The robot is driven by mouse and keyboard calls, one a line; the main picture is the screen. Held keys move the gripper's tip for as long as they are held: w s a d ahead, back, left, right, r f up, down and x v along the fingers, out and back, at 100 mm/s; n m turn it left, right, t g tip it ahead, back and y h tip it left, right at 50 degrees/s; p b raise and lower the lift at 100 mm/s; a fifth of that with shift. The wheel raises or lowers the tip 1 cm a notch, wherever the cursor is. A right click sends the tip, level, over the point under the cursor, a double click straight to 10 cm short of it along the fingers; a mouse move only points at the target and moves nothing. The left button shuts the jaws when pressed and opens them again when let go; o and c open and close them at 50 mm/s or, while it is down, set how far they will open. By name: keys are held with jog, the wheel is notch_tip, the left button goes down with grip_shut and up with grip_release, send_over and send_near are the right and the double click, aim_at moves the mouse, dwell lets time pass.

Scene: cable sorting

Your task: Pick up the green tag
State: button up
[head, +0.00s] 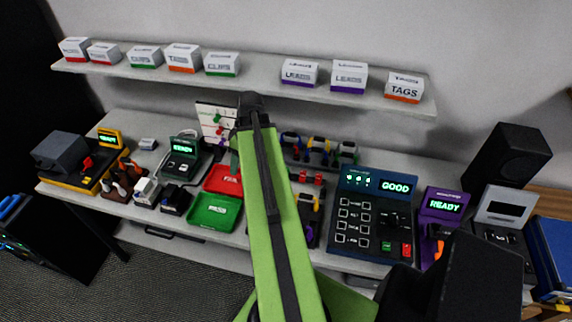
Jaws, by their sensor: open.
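I cannot clearly make out a green tag. A small green piece (217,119) shows on the white upright board (203,110) behind the table, above a red one; it is too small to tell whether it is a tag. My green arm (262,190) rises from the bottom edge across the middle of the table and ends in a black joint near the shelf. No gripper fingertips can be made out. The arm hides part of the table behind it.
A green tray (215,211) and a red tray (223,181) lie left of my arm. A blue console (372,216) reading GOOD and a purple device (441,220) reading READY stand to the right. A shelf (265,84) with labelled boxes hangs above. The table is crowded.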

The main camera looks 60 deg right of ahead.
jog(key=s+d+r+n+t+p, duration=0.1)
jog(key=s+d+r+t+p, duration=0.3)
jog(key=s+d, duration=1.2)
jog(key=shift+g+h, duration=0.3)
jog(key=shift+g, duration=0.6)
jog(key=b+x, duration=0.3)
jog(key=b, duration=0.1)
jog(key=b+x, duration=0.4)
jog(key=s+a+b+x, duration=0.1)
jog(key=b+x, duration=0.2)
jog(key=b, duration=0.1)
jog(key=shift+w+f, duration=0.1)
jog(key=shift+f, duration=0.35)
jog(key=shift+w+a+f+b, duration=0.1)
jog(key=shift+w+f+b, duration=0.15)
jog(key=shift+b, duration=0.25)
jog(key=b+x, duration=0.4)
jog(key=x, duration=0.1)
jog(key=shift+s+f+b, duration=0.1)
jog(key=shift+f+b, duration=0.05)
jog(key=shift+b, duration=0.25)
grip_shut()
